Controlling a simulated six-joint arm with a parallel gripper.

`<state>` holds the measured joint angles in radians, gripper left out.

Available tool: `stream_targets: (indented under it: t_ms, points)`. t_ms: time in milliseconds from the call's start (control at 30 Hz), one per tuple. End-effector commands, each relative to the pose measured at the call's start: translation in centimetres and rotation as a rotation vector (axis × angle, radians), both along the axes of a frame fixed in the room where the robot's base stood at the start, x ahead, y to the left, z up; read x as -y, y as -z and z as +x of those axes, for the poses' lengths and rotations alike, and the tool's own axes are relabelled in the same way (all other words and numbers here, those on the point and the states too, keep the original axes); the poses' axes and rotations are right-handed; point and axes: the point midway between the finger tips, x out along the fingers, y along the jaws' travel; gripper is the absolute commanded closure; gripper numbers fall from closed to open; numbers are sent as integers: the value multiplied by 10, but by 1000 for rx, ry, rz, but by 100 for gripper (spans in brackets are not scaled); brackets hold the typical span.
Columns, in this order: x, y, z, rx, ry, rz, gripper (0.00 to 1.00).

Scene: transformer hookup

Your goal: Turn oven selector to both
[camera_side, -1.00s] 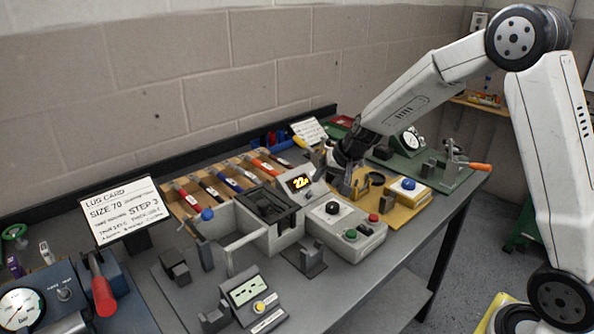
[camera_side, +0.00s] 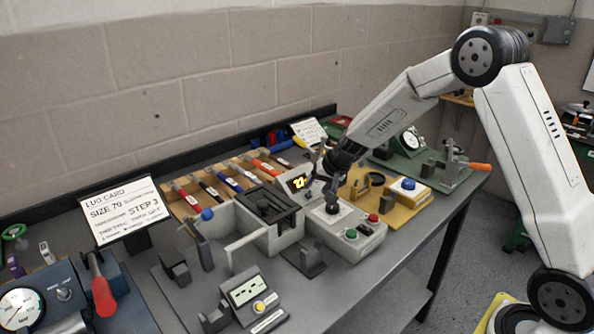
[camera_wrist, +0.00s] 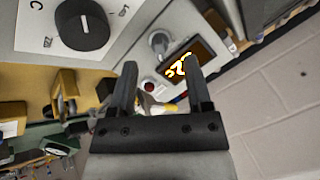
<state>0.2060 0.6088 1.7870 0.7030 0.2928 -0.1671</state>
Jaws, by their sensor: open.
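The oven selector is a round black knob (camera_wrist: 82,24) on a pale panel, seen at the upper left of the wrist view with a white pointer line and letters around it. The knob lies to the left of the fingers there. I cannot tell from the side view whether they touch it.
The box also has a red button (camera_side: 373,218) and a green button (camera_side: 351,233). The oven with a lit display (camera_side: 298,183) stands behind. A yellow tray (camera_side: 405,203) with a blue-knobbed block (camera_side: 407,185) is to the right. A lug card (camera_side: 124,211) stands left.

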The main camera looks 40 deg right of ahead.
Motion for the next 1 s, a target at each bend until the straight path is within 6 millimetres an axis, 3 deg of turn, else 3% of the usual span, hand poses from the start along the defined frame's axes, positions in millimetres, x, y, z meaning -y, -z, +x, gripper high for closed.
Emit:
stream_targets:
  t_ms: [300,733,933,1000]
  points:
    - [-2,22,13,-1,0,-1,36]
    - [-2,26,16,0,1,-1,36]
    - [-2,26,16,0,1,-1,100]
    - [-2,26,16,0,1,-1,100]
